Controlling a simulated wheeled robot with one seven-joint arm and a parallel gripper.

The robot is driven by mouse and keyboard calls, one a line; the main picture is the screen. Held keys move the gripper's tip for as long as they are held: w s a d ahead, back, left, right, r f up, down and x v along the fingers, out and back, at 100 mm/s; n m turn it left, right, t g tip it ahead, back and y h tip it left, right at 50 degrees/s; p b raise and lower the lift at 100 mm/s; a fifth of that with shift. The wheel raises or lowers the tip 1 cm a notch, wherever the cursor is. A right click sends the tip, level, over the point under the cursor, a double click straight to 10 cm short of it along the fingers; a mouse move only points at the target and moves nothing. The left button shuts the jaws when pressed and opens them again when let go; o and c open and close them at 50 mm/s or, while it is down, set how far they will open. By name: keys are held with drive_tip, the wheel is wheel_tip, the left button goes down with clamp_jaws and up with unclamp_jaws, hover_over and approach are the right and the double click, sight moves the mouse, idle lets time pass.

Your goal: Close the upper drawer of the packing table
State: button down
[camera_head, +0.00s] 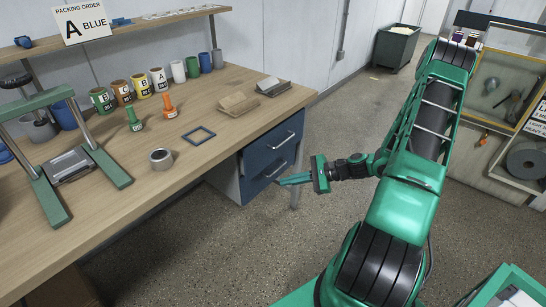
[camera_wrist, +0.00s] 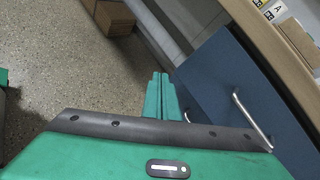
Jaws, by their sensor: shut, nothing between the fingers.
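The packing table (camera_head: 120,200) has a drawer unit with blue fronts under its right end. The upper drawer (camera_head: 262,152) has a bar handle and sits just under the tabletop; it looks near flush, and I cannot tell whether a small gap is left. The lower drawer (camera_head: 256,184) with its own handle is below it. My gripper (camera_head: 281,182) is shut and empty, its fingers pointing left, near the lower drawer's front. In the wrist view the shut fingers (camera_wrist: 160,82) are beside a blue drawer front (camera_wrist: 205,85) with a handle; contact is unclear.
On the tabletop are several labelled cups, orange and green tools, a tape roll (camera_head: 161,158), a blue frame (camera_head: 198,136) and a green-framed stand (camera_head: 105,165). A cardboard box (camera_wrist: 108,15) is on the floor under the table. The floor (camera_head: 210,260) before the drawers is clear.

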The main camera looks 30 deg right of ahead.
drive_tip(key=w+d+f+m+t, duration=0.1)
drive_tip(key=w+d+m+t, duration=0.25)
drive_tip(key=m+t, duration=0.2)
drive_tip(key=m+t+h, duration=0.3)
drive_tip(key=m, duration=0.3)
approach(268, 152)
drive_tip(key=x, duration=0.6)
drive_tip(key=shift+w+a+r, duration=0.2)
drive_tip(key=shift+a, duration=0.1)
